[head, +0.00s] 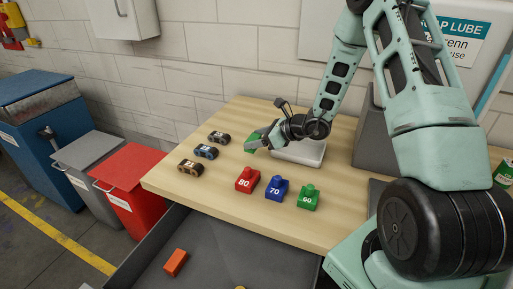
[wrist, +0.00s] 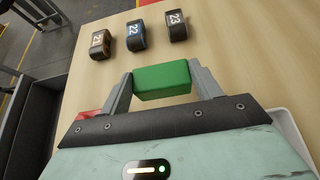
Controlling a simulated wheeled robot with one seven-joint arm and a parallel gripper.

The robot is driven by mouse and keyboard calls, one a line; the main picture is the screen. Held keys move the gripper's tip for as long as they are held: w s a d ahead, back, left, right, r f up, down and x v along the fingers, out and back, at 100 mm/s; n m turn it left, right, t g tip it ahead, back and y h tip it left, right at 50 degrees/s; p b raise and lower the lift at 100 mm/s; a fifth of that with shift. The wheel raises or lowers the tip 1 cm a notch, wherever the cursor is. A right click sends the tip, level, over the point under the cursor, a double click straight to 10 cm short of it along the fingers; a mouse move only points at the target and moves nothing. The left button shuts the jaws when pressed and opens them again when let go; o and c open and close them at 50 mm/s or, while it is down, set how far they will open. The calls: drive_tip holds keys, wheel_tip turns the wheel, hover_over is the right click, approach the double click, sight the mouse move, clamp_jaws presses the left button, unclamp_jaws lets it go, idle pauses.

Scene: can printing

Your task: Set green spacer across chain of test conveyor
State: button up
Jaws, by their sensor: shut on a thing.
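My gripper (head: 258,142) is shut on a green block, the green spacer (wrist: 162,80), which sits crosswise between the two fingers in the wrist view. In the head view the spacer is partly hidden by the fingers and shows as a small green patch (head: 253,144). It is held above the wooden table (head: 165,183), near a white tray (head: 300,153). I cannot make out a test conveyor or its chain for certain in either view.
Three small dark numbered pieces, one brown (head: 190,168), one blue (head: 206,151) and one dark grey (head: 219,138), stand at the table's left. Red (head: 247,181), blue (head: 276,190) and green (head: 308,198) numbered blocks stand in front. An orange block (head: 176,262) lies in a dark lower area.

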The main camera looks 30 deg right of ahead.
drive_tip(key=shift+f+p, duration=0.3)
drive_tip(key=shift+f, duration=1.7)
drive_tip(key=shift+f, duration=0.1)
drive_tip(key=shift+f+b, duration=0.15)
drive_tip(key=shift+b, duration=0.15)
drive_tip(key=o, duration=1)
drive_tip(key=shift+r, duration=0.2)
